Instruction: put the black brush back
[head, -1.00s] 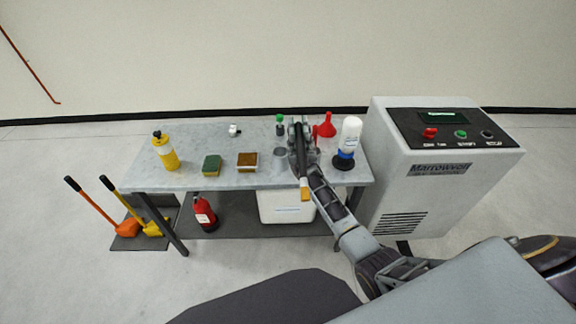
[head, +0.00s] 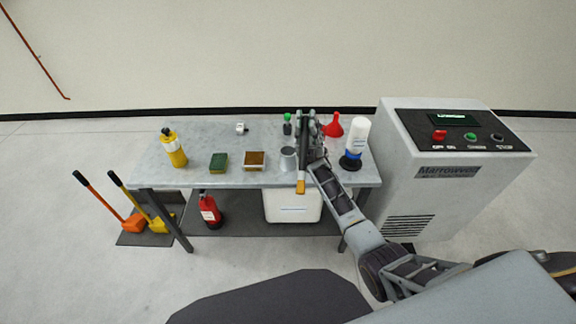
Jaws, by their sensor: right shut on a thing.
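The black brush (head: 301,165) is in my right gripper (head: 308,135), above the right part of the grey table (head: 205,178). Its pale, yellowish bristle end points toward me and shows in front of the table's front edge. The right gripper is shut on the brush; its fingers partly hide the handle. A small grey metal cup (head: 288,160) stands on the table just left of the brush. I cannot tell how high the brush is above the table. My left gripper is not in view.
Close around the gripper are a green-capped bottle (head: 287,128), a red funnel (head: 333,127) and a white bottle (head: 357,135). A brown-topped block (head: 254,160), a green sponge (head: 219,162) and a yellow bottle (head: 174,152) stand further left. A grey machine (head: 440,185) stands right of the table.

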